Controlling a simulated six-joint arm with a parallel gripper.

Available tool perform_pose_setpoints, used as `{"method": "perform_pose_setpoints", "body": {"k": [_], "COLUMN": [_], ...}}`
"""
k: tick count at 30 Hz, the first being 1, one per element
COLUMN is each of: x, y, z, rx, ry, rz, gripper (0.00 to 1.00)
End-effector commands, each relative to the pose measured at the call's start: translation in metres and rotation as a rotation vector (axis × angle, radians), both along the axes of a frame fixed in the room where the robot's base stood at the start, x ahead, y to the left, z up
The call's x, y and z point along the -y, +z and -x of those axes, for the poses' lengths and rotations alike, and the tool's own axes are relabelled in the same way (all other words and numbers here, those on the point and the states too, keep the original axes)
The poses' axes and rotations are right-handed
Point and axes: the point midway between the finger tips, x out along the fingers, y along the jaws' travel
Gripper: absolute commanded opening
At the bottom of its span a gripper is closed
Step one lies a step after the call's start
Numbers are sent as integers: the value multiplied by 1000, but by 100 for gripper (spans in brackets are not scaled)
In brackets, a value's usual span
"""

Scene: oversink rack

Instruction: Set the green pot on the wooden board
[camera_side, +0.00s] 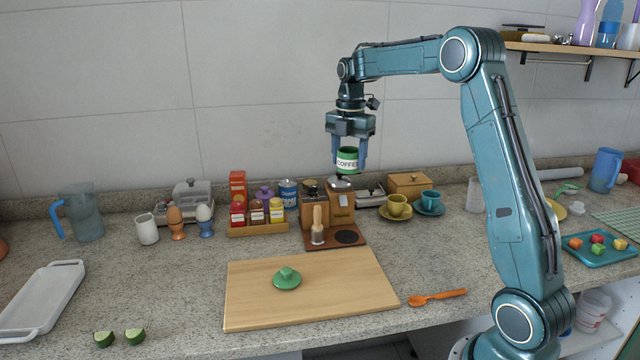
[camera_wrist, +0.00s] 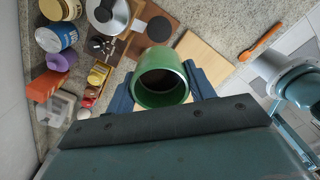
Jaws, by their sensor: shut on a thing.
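The green pot (camera_side: 347,154), with a white band reading COFFEE, is held upright in the air by my gripper (camera_side: 348,163). The two fingers are shut on its sides. In the wrist view the pot (camera_wrist: 162,78) is open at the top, with a dark inside, between the blue fingers. The wooden board (camera_side: 340,292) lies at the front of the counter, lower than the pot and in front of it. A green lid (camera_side: 287,278) with a knob lies on the board. In the wrist view a corner of the board (camera_wrist: 205,62) shows beyond the pot.
A wooden coffee grinder (camera_side: 341,205) and a tamper (camera_side: 317,228) on a dark-topped stand are behind the board. A spice rack (camera_side: 258,229) stands to their left, yellow (camera_side: 396,207) and teal cups to their right. An orange spoon (camera_side: 437,297) lies right of the board.

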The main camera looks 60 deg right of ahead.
Motion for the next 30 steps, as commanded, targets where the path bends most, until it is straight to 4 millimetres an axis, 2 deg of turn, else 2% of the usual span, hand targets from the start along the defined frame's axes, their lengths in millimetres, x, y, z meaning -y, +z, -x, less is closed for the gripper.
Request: {"method": "perform_pose_setpoints", "body": {"k": [8,12,18,24,30], "x": [-51,-88,-132,-155,-159], "y": [8,11,13,12,12], "z": [9,21,41,55,58], "rx": [2,2,2,2,1], "ry": [112,196,308,369,381], "rz": [1,1,1,1,0], "gripper": [22,22,22,22,22]}}
